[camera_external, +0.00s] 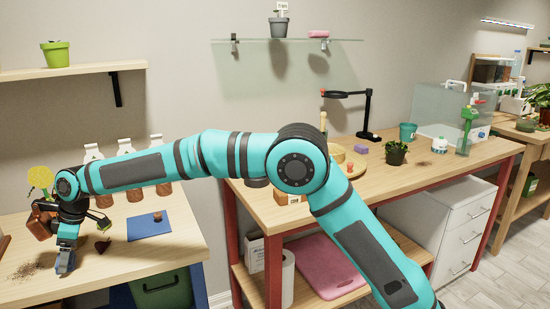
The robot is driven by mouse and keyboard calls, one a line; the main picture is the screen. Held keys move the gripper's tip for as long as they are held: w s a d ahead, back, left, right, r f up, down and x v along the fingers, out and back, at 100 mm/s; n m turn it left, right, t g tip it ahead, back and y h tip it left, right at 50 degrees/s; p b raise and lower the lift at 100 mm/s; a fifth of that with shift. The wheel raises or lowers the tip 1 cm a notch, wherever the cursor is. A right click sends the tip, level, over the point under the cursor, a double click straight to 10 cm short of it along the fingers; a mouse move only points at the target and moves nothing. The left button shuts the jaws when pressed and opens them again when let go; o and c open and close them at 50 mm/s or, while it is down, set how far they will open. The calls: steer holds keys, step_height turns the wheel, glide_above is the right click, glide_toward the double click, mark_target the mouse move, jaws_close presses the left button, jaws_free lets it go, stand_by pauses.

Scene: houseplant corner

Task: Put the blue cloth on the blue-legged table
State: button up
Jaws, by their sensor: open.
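The blue-legged table (150,257) is at the left, with a light wood top and a blue leg at its right front. My gripper (68,228) is low over the left part of this table, pointing down, with its jaws open. A grey-blue, upright, crumpled-looking thing (66,252), probably the blue cloth, is directly under my gripper and seems to touch the tabletop. I cannot tell whether it still touches the jaws. A flat blue rectangle (150,228) lies to the right on the same table, with a small brown thing on it.
Several white-capped bottles (127,148) stand at the table's back, partly behind my arm. Dark crumbs (27,270) lie at the front left. A brown pot (40,222) is beside my gripper. A red-legged table (440,165) stands right, with a potted plant (396,153) and a lamp.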

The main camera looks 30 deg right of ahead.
steer(key=v, duration=1.1)
steer(key=shift+d, duration=0.1)
